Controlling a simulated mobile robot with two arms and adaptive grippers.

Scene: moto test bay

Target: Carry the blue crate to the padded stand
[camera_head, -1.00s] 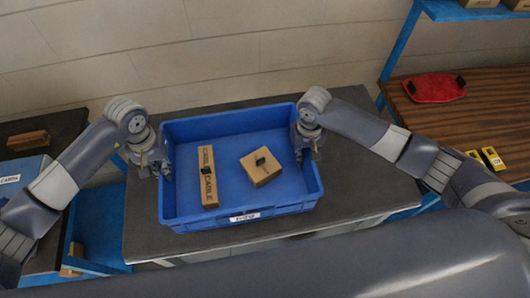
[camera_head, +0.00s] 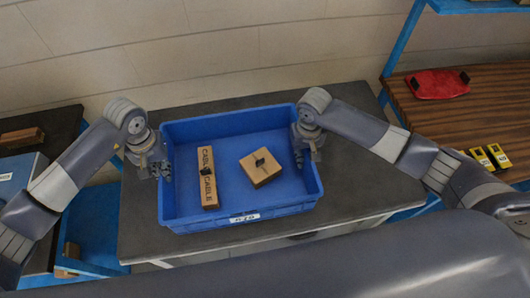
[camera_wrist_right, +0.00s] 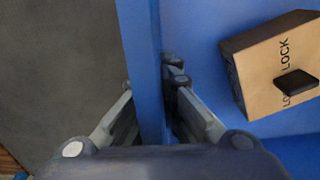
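The blue crate (camera_head: 242,210) is over a dark grey table top (camera_head: 143,215) in the head view. I cannot tell whether it touches that top, or whether the top is the padded stand. The crate holds a long carton marked CABLE (camera_head: 208,190) and a smaller carton (camera_head: 258,177), marked LOCK in the right wrist view (camera_wrist_right: 262,75). My left gripper (camera_head: 162,168) is at the crate's left wall, its fingers partly hidden. My right gripper (camera_head: 305,152) is at the right wall. In the right wrist view its fingers (camera_wrist_right: 150,95) are closed around the wall (camera_wrist_right: 144,45).
A brown wooden bench (camera_head: 475,110) with a red item (camera_head: 437,84) and yellow items (camera_head: 488,158) stands at the right. A dark bench with a brown box (camera_head: 22,135) is at the left. A pale wall (camera_head: 230,50) is behind. Grey top shows bare around the crate.

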